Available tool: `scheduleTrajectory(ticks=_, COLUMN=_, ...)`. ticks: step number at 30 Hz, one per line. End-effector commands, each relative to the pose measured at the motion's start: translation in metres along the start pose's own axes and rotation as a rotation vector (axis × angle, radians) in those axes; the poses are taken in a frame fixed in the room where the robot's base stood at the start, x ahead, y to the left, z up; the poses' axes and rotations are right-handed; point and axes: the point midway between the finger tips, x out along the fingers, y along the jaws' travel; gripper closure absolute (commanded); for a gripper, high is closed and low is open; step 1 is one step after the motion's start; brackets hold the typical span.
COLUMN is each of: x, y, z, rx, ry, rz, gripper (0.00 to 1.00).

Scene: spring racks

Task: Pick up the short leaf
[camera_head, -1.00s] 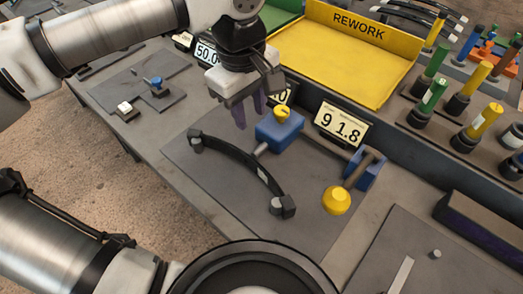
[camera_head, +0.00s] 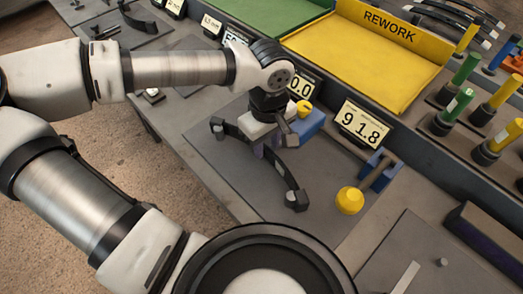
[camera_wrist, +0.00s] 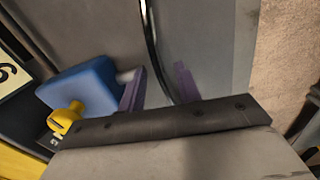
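A dark, curved leaf (camera_head: 235,131) lies on a grey plate, with a small block at each end. Which leaf counts as short is not marked. My gripper (camera_head: 266,150) is low over the leaf's middle and hides part of it. In the wrist view, my gripper (camera_wrist: 158,86) has its two purple fingers apart. The leaf shows there as a thin dark curve (camera_wrist: 152,40) running down between the fingers, with gaps visible on both sides. Whether the fingertips are level with the leaf is hard to tell.
A blue block (camera_wrist: 80,85) with a yellow knob (camera_wrist: 65,120) stands close beside the fingers. A display (camera_head: 361,124) reads 91.8. The yellow REWORK tray (camera_head: 360,60) and several upright coloured pegs stand behind. A yellow ball-shaped knob (camera_head: 349,200) is to the right.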

Motion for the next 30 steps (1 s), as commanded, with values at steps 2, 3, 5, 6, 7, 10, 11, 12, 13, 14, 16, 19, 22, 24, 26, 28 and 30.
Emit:
scheduleTrajectory(ticks=2, x=0.01, y=0.0, z=0.0, rx=-0.001, ry=-0.002, rz=-0.001, gripper=0.66)
scheduleTrajectory(ticks=3, x=0.013, y=0.0, z=0.0, rx=-0.001, ry=0.0, rz=0.0, gripper=0.66)
scheduleTrajectory(ticks=5, x=0.018, y=0.0, z=0.0, rx=0.0, ry=-0.001, rz=0.0, gripper=0.66)
scheduleTrajectory(ticks=6, x=0.019, y=0.0, z=0.0, rx=0.0, ry=0.0, rz=0.001, gripper=0.66)
scheduleTrajectory(ticks=7, x=0.02, y=0.0, z=0.0, rx=0.0, ry=0.0, rz=0.001, gripper=0.66)
scheduleTrajectory(ticks=10, x=0.02, y=0.0, z=-0.001, rx=-0.001, ry=0.001, rz=0.001, gripper=0.66)
scheduleTrajectory(ticks=11, x=0.02, y=0.0, z=-0.001, rx=-0.001, ry=0.001, rz=0.001, gripper=0.66)
scheduleTrajectory(ticks=12, x=0.02, y=0.0, z=-0.001, rx=-0.001, ry=0.001, rz=0.001, gripper=0.66)
scheduleTrajectory(ticks=13, x=0.02, y=0.0, z=-0.001, rx=-0.001, ry=0.001, rz=0.001, gripper=0.68)
scheduleTrajectory(ticks=14, x=0.02, y=0.0, z=-0.001, rx=-0.001, ry=0.001, rz=0.001, gripper=0.72)
scheduleTrajectory(ticks=16, x=0.02, y=0.0, z=-0.001, rx=-0.001, ry=0.001, rz=0.001, gripper=0.81)
scheduleTrajectory(ticks=19, x=0.02, y=0.0, z=-0.001, rx=-0.001, ry=0.001, rz=0.001, gripper=0.94)
scheduleTrajectory(ticks=22, x=0.02, y=0.0, z=-0.001, rx=-0.001, ry=0.001, rz=0.001, gripper=1.0)
scheduleTrajectory(ticks=24, x=0.02, y=0.0, z=-0.001, rx=-0.001, ry=0.001, rz=0.001, gripper=1.0)
scheduleTrajectory(ticks=26, x=0.019, y=0.001, z=-0.001, rx=-0.001, ry=0.002, rz=0.002, gripper=1.0)
scheduleTrajectory(ticks=28, x=0.019, y=0.001, z=-0.001, rx=-0.001, ry=0.002, rz=0.002, gripper=1.0)
scheduleTrajectory(ticks=30, x=0.019, y=0.001, z=-0.001, rx=-0.001, ry=0.002, rz=0.002, gripper=1.0)
